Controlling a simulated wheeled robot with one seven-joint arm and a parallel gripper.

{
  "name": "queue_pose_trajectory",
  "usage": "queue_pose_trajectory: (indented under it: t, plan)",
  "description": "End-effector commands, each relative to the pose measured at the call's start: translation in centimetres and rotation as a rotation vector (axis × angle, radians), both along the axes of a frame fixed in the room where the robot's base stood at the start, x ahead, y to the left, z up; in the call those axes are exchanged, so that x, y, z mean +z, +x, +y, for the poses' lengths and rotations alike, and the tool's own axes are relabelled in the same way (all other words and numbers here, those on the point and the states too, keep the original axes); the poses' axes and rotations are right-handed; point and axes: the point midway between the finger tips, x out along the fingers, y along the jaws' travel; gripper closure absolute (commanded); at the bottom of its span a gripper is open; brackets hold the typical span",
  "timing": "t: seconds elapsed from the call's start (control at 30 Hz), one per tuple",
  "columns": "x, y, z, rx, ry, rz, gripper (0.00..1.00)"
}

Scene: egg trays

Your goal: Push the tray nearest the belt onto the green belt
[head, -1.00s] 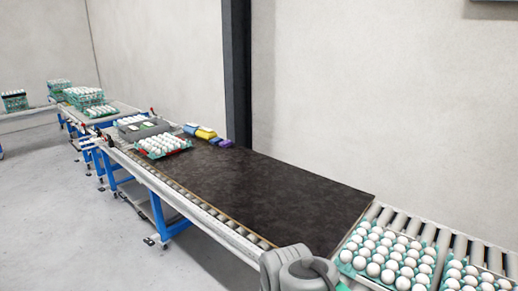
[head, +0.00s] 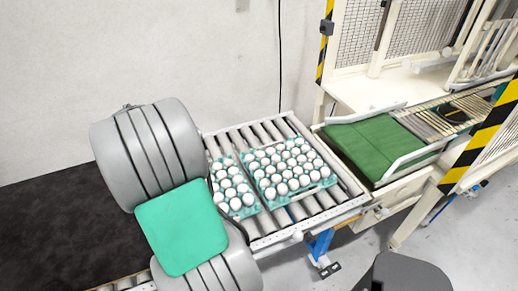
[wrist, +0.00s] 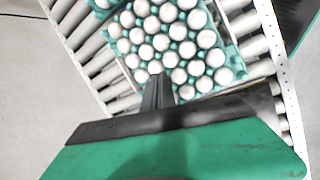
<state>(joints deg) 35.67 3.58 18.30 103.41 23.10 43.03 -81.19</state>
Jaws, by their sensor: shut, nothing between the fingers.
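Two teal trays of white eggs sit on the roller conveyor. The tray nearest the belt (head: 330,182) is on the right, and it also fills the upper middle of the wrist view (wrist: 238,66). The other tray (head: 246,213) stands close to its left, partly hidden by my arm in the head view. The green belt (head: 372,145) is to the right, across a pale frame edge from the rollers. My gripper (wrist: 158,84) is shut and empty; its fingertips show against the near edge of the nearest tray in the wrist view. Whether they touch it I cannot tell.
Bare rollers (head: 325,197) lie between the nearest tray and the conveyor's end rail (head: 345,172). A white machine with mesh guards (head: 395,30) and striped posts (head: 480,135) stands beyond the belt. A dark tabletop (head: 55,225) lies at left.

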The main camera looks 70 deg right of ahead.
Motion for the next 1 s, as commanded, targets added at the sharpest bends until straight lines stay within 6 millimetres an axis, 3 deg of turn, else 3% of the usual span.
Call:
queue_pose_trajectory:
  t: [0.03,0.1,0.2,0.3,0.57,1.0]
  plan:
    - [0.4,-2.5,-4.0,0.025,0.0,0.08,1.0]
    - [-0.6,-6.0,-8.5,0.091,0.004,0.186,1.0]
    - [-2.0,-10.2,-12.5,0.165,0.028,0.298,1.0]
    - [-3.0,-12.6,-14.3,0.211,0.048,0.358,1.0]
    - [-5.5,-13.1,-14.7,0.232,0.055,0.377,1.0]
    - [-12.5,-13.1,-14.7,0.233,0.055,0.376,1.0]
